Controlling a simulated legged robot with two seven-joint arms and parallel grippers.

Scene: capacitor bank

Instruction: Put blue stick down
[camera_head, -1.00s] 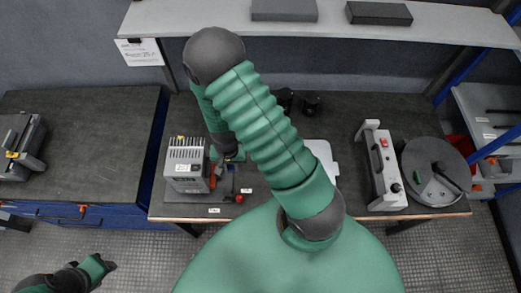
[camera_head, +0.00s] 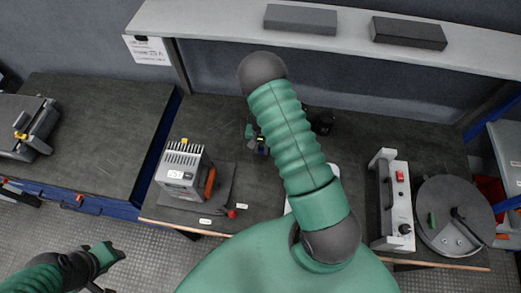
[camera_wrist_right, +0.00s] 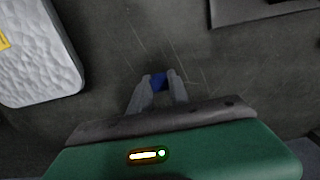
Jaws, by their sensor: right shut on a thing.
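My right gripper (camera_wrist_right: 158,80) is shut on the blue stick (camera_wrist_right: 159,83) in the right wrist view. Only a short blue end shows between the fingertips, above a dark worn surface; I cannot tell whether it touches. In the head view my right gripper (camera_head: 261,148) is small and partly hidden by my own arm, over the middle bench (camera_head: 222,120). It is to the right of the grey finned device (camera_head: 182,172). My left gripper (camera_head: 112,256) is at the lower left above the floor, and its fingers are not clear.
A white textured object (camera_wrist_right: 40,55) lies at the left of the wrist view. On the bench's right stand a white panel box with a red switch (camera_head: 396,205) and a round dark disc (camera_head: 455,212). A shelf (camera_head: 350,32) spans the back. Bare bench lies around the right gripper.

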